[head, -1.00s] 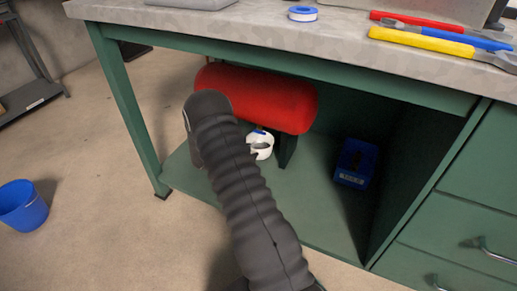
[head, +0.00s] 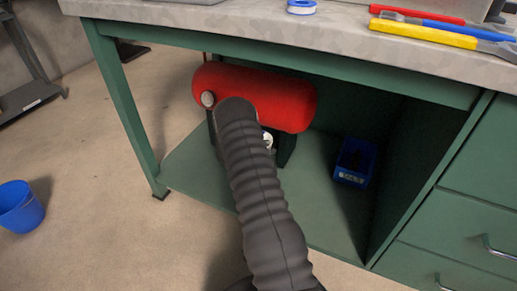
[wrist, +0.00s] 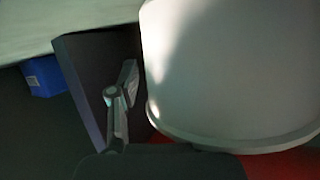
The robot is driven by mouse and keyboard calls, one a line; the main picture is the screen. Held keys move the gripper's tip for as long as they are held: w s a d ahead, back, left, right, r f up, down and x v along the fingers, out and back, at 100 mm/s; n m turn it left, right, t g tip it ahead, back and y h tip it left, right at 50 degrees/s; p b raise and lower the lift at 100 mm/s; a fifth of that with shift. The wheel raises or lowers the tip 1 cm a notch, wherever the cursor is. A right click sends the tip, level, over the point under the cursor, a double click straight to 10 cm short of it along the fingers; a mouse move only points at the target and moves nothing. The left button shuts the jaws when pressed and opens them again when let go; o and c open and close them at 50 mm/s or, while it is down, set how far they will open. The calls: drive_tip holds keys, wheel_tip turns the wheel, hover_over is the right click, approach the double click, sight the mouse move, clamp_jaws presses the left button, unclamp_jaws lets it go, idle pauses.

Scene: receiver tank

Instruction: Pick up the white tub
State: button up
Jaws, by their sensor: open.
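The white tub (wrist: 230,70) fills the upper right of the wrist view, very close to the camera, with its rounded rim along the bottom. One finger of my gripper (wrist: 122,98) shows left of the tub in the wrist view. The other finger is hidden, so I cannot tell whether the tub lies between them. The gripper is open.
The red tank (head: 285,103) lies above the green lower shelf (head: 315,215), with a dark support (wrist: 88,80) near the tub. A blue bin (head: 354,162) stands to the right. The bench top (head: 340,45) overhangs the shelf.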

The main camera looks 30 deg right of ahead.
clamp_jaws()
drive_tip(key=shift+r, duration=0.15)
drive_tip(key=shift+r, duration=0.25)
wheel_tip(320, 180, up, 3)
drive_tip(key=shift+r+p, duration=0.1)
drive_tip(key=shift+p, duration=0.4)
drive_tip(key=a, duration=0.6)
drive_tip(key=s+a+p, duration=0.1)
drive_tip(key=a, duration=1.1)
drive_tip(key=shift+s+f, duration=0.15)
drive_tip(key=shift+f, duration=0.1)
